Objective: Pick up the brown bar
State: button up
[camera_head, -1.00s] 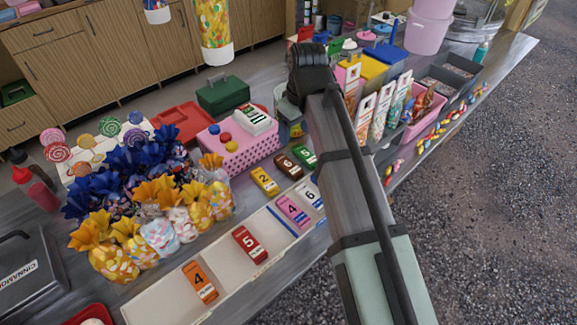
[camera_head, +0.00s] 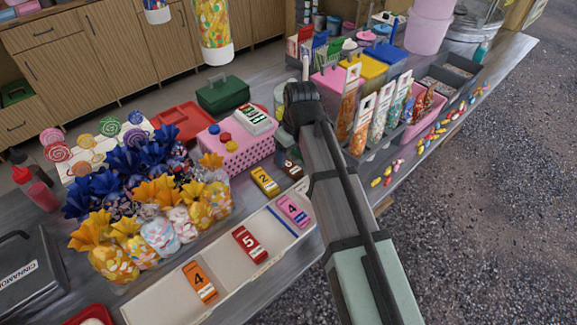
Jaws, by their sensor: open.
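The brown bar (camera_head: 292,169), marked 6, lies on the counter between the yellow bar and my arm. My arm covers part of it. My gripper (camera_head: 287,147) hangs low below the dark wrist joint, just behind and above the brown bar, and holds nothing that I can see. It is open, but its fingers are mostly hidden by my arm, so I cannot tell whether they touch the bar.
A yellow bar (camera_head: 264,181) lies left of the brown one. A pink basket (camera_head: 238,157) stands behind left. The white tray (camera_head: 157,304) in front holds orange (camera_head: 200,282), red (camera_head: 250,244) and pink (camera_head: 293,211) bars. Candy bags (camera_head: 385,118) stand right.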

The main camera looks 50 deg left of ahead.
aim_at(289, 164)
jog(key=f, duration=0.4)
jog(key=shift+a, duration=0.35)
jog(key=c, duration=1.2)
